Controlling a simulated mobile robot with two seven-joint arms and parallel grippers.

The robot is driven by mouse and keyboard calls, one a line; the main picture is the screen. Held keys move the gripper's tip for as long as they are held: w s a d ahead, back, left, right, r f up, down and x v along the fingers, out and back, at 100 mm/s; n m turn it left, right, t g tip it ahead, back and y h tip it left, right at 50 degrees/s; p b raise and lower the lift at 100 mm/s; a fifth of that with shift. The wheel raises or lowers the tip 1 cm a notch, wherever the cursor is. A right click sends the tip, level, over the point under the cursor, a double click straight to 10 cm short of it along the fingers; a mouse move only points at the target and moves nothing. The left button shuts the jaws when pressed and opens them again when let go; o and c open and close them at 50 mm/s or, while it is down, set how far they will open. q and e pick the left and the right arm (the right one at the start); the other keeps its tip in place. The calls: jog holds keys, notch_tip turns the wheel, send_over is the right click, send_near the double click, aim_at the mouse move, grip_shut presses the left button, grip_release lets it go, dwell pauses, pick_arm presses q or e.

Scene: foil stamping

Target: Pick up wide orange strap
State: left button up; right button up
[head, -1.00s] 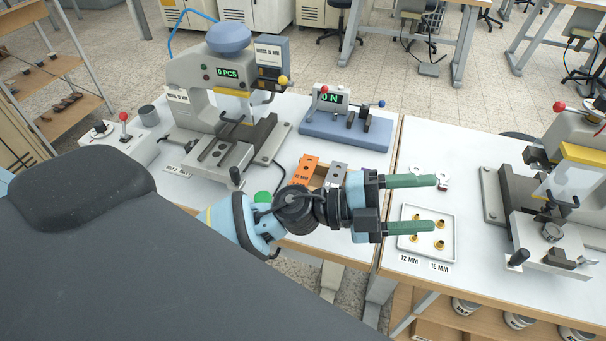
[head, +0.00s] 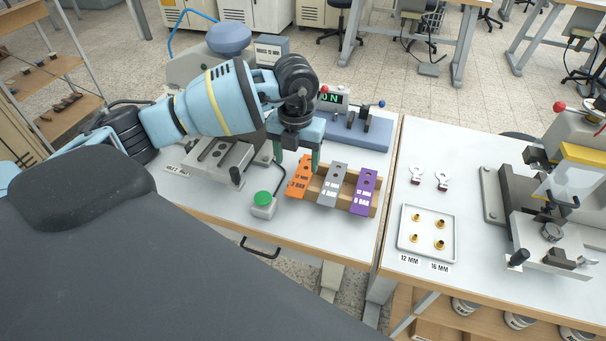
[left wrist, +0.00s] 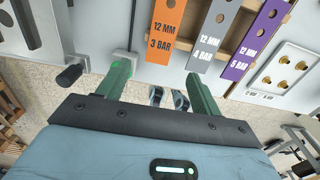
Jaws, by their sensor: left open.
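The orange strap (head: 298,184) lies at the left end of a wooden rack on the white table, beside a grey strap (head: 331,184) and a purple strap (head: 364,192). In the left wrist view the orange strap (left wrist: 168,25) reads "12 MM 3 BAR". My left gripper (head: 297,158) points down, open and empty, over the rear left end of the orange strap. Its green fingers also show in the left wrist view (left wrist: 158,76), apart from the strap. My arm and gripper hide part of the press behind. My right gripper is out of view.
A green button (head: 263,199) sits left of the rack. A blue fixture (head: 345,128) with a display stands behind it. A white tray (head: 428,214) with several brass pieces lies to the right. The table in front of the rack is mostly clear.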

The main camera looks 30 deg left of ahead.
aim_at(297, 187)
pick_arm(q)
jog(key=shift+f, duration=1.6)
notch_tip(297, 187, down, 4)
jog(key=shift+w+a+f, duration=0.1)
jog(key=shift+f, duration=0.25)
jog(key=shift+c, duration=0.2)
jog(key=shift+f, duration=0.1)
jog(key=c, duration=1)
notch_tip(297, 187, up, 10)
jog(key=shift+r, duration=0.15)
jog(key=shift+r, duration=0.1)
